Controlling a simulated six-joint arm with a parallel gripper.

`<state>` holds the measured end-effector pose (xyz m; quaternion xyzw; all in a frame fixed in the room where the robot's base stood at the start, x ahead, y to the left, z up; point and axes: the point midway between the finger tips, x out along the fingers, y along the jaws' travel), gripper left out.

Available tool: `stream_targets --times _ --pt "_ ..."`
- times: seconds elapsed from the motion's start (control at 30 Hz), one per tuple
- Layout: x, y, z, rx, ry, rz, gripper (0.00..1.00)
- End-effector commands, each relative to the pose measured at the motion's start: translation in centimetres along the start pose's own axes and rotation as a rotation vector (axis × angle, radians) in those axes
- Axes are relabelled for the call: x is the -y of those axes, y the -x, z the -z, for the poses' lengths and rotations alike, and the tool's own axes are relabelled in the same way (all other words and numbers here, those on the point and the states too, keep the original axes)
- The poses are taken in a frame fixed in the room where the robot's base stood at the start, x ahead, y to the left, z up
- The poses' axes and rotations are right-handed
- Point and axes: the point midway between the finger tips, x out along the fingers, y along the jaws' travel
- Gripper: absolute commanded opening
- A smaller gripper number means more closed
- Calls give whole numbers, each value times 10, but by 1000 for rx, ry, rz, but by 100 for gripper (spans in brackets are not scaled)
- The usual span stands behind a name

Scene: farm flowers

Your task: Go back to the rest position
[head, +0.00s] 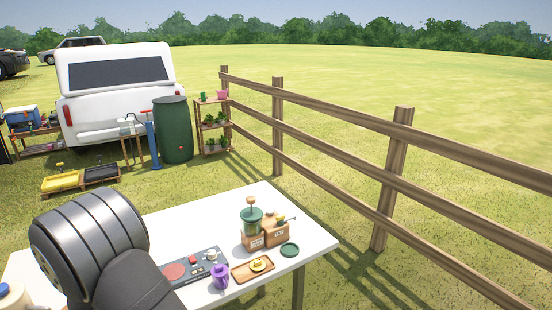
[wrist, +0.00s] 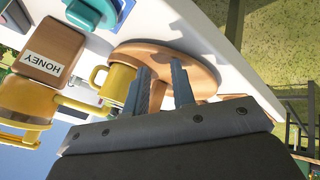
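My gripper (wrist: 162,85) shows in the wrist view with its two grey fingers apart. I see nothing clamped between them. Behind the fingers is a round wooden board (wrist: 205,55) on the white table, partly hidden by them. A yellow mug (wrist: 116,82) is just left of the left finger. In the head view my dark arm covers the left part of the white table (head: 185,222), and my gripper is hidden there.
In the wrist view a wooden block labelled HONEY (wrist: 52,50) and a yellow-lidded jar (wrist: 25,105) are at left. A wooden fence (head: 395,165) runs behind.

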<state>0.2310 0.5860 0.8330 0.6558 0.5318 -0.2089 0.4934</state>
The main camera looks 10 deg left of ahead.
Motion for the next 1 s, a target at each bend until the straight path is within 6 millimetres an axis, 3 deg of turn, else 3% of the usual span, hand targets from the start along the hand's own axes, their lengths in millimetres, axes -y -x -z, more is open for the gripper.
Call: stream_targets --times 0.07,0.23,0.37,0.57,0.77,0.9,1.0 --pt "0 0 0 0 0 0 39" --pt "-2 0 -1 5 -3 -7 73" --pt "-17 3 -2 37 -27 -64 98" --pt "-71 22 -10 157 -137 -263 100" --pt "-134 63 -22 327 -351 -517 100" --pt "-179 95 -24 442 -666 -673 100" --pt "-198 100 -16 466 -900 -705 100"
